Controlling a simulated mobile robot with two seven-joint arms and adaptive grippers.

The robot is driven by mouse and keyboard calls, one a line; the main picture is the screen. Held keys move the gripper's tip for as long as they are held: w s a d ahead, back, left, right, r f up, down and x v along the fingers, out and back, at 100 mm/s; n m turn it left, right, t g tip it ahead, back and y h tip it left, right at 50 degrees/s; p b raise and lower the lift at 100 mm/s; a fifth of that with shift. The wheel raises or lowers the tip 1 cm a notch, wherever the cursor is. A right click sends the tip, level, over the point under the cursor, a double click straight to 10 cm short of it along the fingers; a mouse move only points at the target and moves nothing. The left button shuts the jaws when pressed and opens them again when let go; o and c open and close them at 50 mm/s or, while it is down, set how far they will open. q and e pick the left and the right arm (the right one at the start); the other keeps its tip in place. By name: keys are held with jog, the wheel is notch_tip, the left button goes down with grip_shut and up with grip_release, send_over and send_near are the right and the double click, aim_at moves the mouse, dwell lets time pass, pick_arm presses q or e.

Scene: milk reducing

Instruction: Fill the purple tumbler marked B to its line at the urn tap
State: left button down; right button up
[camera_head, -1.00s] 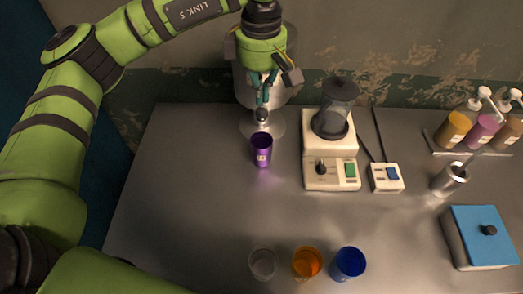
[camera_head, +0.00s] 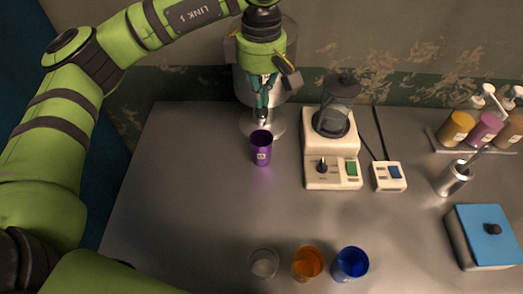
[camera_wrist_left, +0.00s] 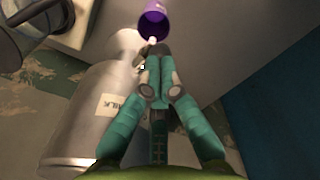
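The purple tumbler (camera_head: 262,153) with a pale label stands upright on the table, just in front of the urn's base. It also shows at the top of the left wrist view (camera_wrist_left: 153,22). The metal urn (camera_head: 240,85) carries a label reading MILK in the left wrist view (camera_wrist_left: 88,118). My left gripper (camera_head: 262,105) points down at the urn's tap, above and behind the tumbler. Its teal fingertips (camera_wrist_left: 158,68) are together and largely hide the tap. A small white bit shows between fingertips and tumbler; I cannot tell if it is milk. The tumbler's fill level is unclear. My right gripper is out of view.
A blender (camera_head: 332,145) and a small switch box (camera_head: 388,177) stand right of the tumbler. Clear (camera_head: 263,264), orange (camera_head: 307,264) and blue (camera_head: 350,263) cups stand at the front. Pump bottles (camera_head: 485,130), a metal pot (camera_head: 451,180) and a blue-lidded box (camera_head: 485,235) are right.

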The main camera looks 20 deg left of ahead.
pick_arm(q)
jog(key=shift+f+b, duration=0.85)
jog(key=shift+f, duration=0.25)
jog(key=shift+r, duration=0.1)
dwell(6.8)
